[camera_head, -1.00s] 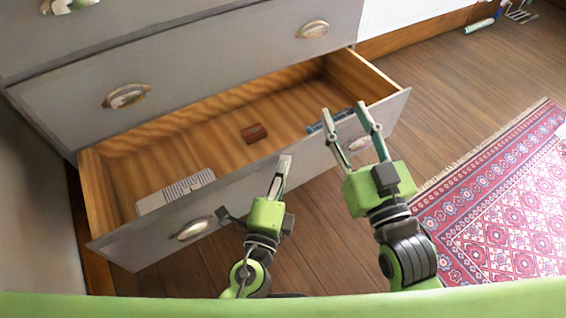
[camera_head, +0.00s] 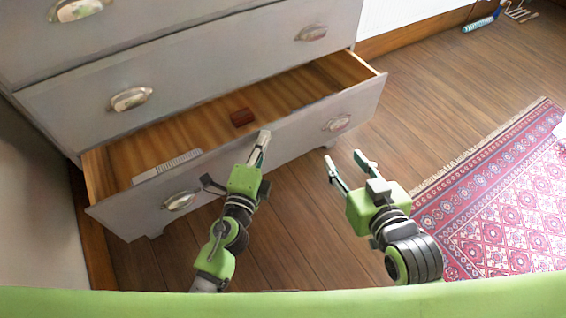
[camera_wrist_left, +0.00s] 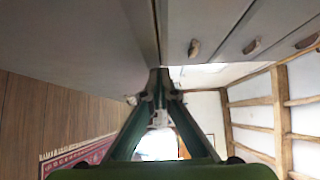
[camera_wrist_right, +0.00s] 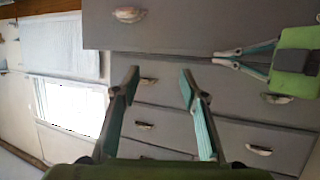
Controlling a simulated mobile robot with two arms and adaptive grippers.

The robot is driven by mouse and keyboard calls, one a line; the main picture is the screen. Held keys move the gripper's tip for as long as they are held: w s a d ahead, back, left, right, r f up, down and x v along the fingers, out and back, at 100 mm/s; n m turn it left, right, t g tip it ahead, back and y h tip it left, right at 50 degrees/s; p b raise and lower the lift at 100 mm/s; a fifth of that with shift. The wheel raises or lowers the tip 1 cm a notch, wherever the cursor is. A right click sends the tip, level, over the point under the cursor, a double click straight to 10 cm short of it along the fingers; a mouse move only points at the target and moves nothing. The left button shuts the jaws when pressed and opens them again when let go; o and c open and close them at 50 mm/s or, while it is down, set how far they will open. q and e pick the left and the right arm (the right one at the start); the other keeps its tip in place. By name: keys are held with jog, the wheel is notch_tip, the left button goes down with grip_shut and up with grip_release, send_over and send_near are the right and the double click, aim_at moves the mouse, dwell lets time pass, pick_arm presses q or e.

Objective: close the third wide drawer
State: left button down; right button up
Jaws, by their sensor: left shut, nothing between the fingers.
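The open wide drawer (camera_head: 290,136) is the lowest one showing in the head view, pulled partly out of the grey dresser. Its front has two metal cup handles, one at the left (camera_head: 180,200) and one at the right (camera_head: 337,123). My left gripper (camera_head: 263,137) is shut and empty, with its tips at the top edge of the drawer front near its middle; whether they touch cannot be told. It also shows in the right wrist view (camera_wrist_right: 216,58). My right gripper (camera_head: 346,165) is open and empty, in front of the drawer's right part and apart from it.
The closed drawer above (camera_head: 200,85) has two cup handles. A patterned red rug (camera_head: 500,200) lies at the right on the wooden floor, with bare floor between.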

pick_arm(q)
jog(key=w+a, duration=0.6)
jog(key=w, duration=0.5)
jog(key=shift+a, duration=0.35)
pick_arm(e)
jog(key=shift+s+d+f+g, duration=0.15)
jog(key=shift+s+f+g, duration=0.2)
jog(key=shift+f, duration=0.2)
jog(key=shift+s+d+f+g, duration=0.15)
jog(key=shift+s+f+g, duration=0.15)
jog(key=shift+f, duration=0.25)
pick_arm(q)
jog(key=shift+f, duration=0.1)
